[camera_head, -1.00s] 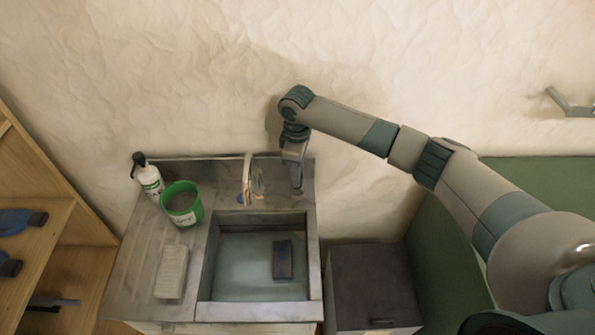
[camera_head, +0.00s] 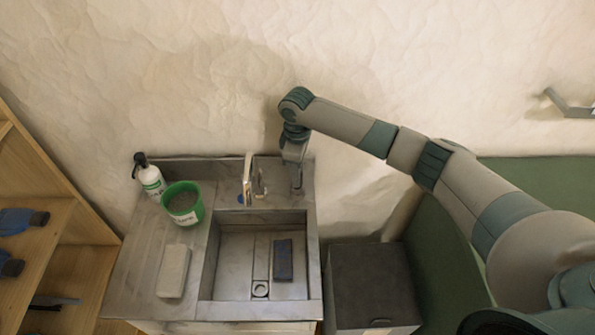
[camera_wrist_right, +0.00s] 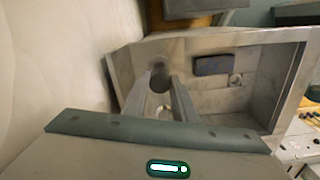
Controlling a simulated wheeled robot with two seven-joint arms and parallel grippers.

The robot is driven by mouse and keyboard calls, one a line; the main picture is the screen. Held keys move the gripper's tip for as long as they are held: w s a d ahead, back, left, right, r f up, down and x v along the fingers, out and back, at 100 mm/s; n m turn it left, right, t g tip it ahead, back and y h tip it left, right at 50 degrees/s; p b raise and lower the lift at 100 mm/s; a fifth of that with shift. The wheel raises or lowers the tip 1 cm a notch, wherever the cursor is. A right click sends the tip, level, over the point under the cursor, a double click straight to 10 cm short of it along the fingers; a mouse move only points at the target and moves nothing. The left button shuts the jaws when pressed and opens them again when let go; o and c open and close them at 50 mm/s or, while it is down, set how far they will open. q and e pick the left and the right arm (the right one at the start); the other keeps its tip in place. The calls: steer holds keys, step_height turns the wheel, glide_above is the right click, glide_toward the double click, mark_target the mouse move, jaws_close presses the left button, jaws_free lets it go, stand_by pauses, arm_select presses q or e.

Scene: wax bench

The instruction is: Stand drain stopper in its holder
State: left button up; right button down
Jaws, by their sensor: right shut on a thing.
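My right gripper (camera_head: 297,186) points down at the back right corner of the sink unit. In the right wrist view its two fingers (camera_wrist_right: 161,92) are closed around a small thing. A dark round shape (camera_wrist_right: 159,75) shows at their tips and looks like the drain stopper, though its outline is mostly hidden. I cannot make out the stopper's holder; the gripper covers that corner. The drain also shows in the right wrist view (camera_wrist_right: 235,79). My left gripper is not in view.
A dark block (camera_head: 283,261) lies in the basin. The faucet (camera_head: 248,180) stands behind it, left of my gripper. A green cup (camera_head: 183,204), a white bottle (camera_head: 150,177) and a pale block (camera_head: 173,271) are on the left counter. A dark box (camera_head: 371,285) stands right of the sink.

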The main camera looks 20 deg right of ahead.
steer(key=shift+f+b, duration=0.3)
steer(key=shift+f, duration=1.35)
stand_by(0.6)
steer(key=c, duration=1.4)
jaws_free()
steer(key=shift+o, duration=0.2)
steer(key=shift+r+b, duration=0.35)
steer(key=shift+r, duration=0.45)
step_height(320, 180, up, 16)
steer(key=b, duration=0.4)
steer(key=shift+f+b, duration=0.15)
steer(key=shift+b, duration=0.2)
